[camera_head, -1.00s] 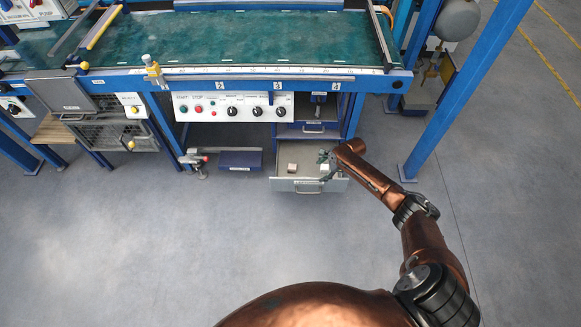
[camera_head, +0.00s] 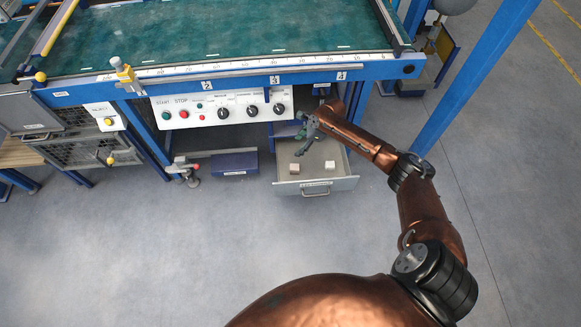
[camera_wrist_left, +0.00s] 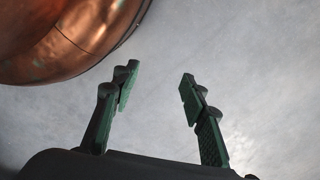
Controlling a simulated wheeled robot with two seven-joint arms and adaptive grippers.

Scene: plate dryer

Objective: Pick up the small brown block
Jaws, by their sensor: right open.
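A small brownish block (camera_head: 294,168) lies on the floor of the open drawer (camera_head: 345,184), toward its left side. A paler, whitish block (camera_head: 330,165) lies to its right, apart from it. My right gripper (camera_head: 300,142) is open and empty, above the back left part of the drawer, behind the brownish block and not touching it. Its fingers are small and partly blurred into each other here. My left gripper (camera_wrist_left: 160,88) shows in the left wrist view, open with nothing between its fingers, over grey floor.
The blue bench with a green top (camera_head: 230,35) and a control panel (camera_head: 222,108) stands above and behind the drawer. A dark blue box (camera_head: 236,163) is left of the drawer. A blue post (camera_head: 470,80) rises at the right. The floor in front is clear.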

